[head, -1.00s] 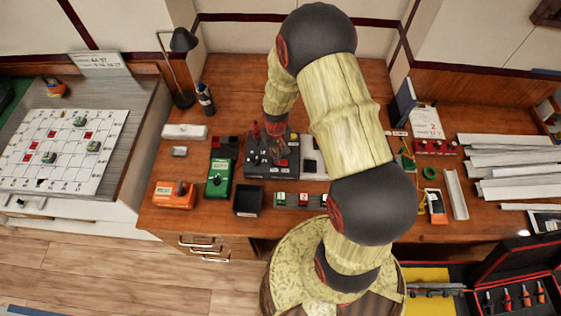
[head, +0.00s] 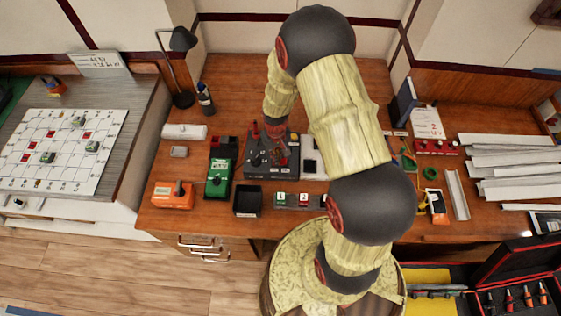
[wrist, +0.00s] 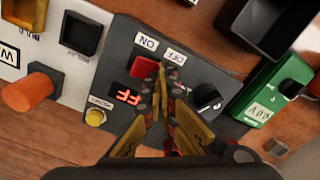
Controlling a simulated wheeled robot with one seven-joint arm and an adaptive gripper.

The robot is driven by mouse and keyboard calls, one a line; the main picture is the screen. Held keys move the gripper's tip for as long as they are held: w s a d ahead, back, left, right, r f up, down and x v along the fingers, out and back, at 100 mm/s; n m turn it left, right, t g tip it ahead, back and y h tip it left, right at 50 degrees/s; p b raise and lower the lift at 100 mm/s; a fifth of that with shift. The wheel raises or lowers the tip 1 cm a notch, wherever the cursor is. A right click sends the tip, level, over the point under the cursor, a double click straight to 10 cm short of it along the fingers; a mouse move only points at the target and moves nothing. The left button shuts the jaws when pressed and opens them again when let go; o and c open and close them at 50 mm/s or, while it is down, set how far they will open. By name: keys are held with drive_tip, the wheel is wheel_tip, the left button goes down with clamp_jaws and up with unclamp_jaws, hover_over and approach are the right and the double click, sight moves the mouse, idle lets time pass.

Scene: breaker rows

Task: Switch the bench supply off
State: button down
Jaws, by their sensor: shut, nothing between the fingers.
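The bench supply is a dark grey box (head: 261,169) in the middle of the bench, partly hidden by my arm in the head view. In the wrist view its panel (wrist: 205,75) appears turned around, with a red switch (wrist: 145,67) between ON and OFF labels. A small display (wrist: 127,95) shows red characters reading like FF, partly covered by my fingers. A black knob (wrist: 208,97) is to the right. My gripper (wrist: 162,70) is shut and empty, with its tips over the panel by the switch's OFF side. I cannot tell whether they touch it.
A green box (head: 219,178) and an orange box (head: 173,195) stand left of the supply. A black open bin (head: 247,200) is in front. In the wrist view, an orange knob (wrist: 33,90) and a yellow button (wrist: 95,117) are at left.

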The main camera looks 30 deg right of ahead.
drive_tip(key=shift+r, duration=0.1)
wheel_tip(320, 180, up, 7)
drive_tip(key=p, duration=0.4)
drive_tip(key=shift+p, duration=0.35)
idle(0.6)
